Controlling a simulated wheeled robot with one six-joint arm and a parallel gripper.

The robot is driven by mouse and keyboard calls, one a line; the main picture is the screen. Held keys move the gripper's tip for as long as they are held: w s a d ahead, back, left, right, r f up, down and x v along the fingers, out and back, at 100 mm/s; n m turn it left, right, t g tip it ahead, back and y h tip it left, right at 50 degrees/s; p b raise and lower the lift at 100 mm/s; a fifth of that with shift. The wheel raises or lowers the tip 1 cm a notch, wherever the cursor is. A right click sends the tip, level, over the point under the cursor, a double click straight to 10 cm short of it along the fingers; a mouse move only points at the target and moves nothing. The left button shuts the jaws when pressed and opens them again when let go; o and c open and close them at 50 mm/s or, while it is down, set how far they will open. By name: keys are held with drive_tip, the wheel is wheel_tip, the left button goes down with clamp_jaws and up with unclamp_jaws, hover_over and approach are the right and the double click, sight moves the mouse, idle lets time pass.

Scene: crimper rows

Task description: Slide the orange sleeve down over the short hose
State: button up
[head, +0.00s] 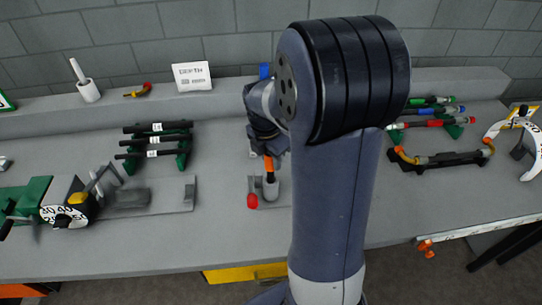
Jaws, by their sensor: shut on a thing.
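The orange sleeve (269,164) shows just below my gripper (268,151), upright and small in the head view. My gripper is shut on it, pointing down, with its fingertips partly hidden by my arm. Below the sleeve, a short dark upright piece (270,178), likely the short hose, stands in a grey holder (270,190) on the bench. The sleeve is in line above it. I cannot tell how far the sleeve overlaps the hose.
A red knob (252,201) is at the holder's left. Black hoses (157,140) lie on a green rack to the left, near a crimper with a number dial (64,215). Coloured hoses (433,112) lie at right. Bare bench (222,225) lies in front.

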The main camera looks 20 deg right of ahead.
drive_tip(key=shift+f, duration=0.25)
drive_tip(key=o, duration=1)
drive_tip(key=shift+o, duration=0.2)
drive_tip(key=shift+r, duration=0.1)
wheel_tip(320, 180, up, 11)
drive_tip(key=a, duration=0.1)
drive_tip(key=shift+s+a, duration=0.15)
drive_tip(key=shift+s, duration=0.05)
drive_tip(key=shift+f, duration=0.3)
drive_tip(key=f, duration=0.3)
drive_tip(key=d+f, duration=0.1)
drive_tip(key=f, duration=0.6)
drive_tip(key=shift+w+d+f, duration=0.15)
drive_tip(key=shift+w+f, duration=0.05)
drive_tip(key=shift+f, duration=0.05)
drive_tip(key=shift+r+p, duration=0.35)
drive_tip(key=shift+r, duration=0.25)
drive_tip(key=shift+f, duration=0.1)
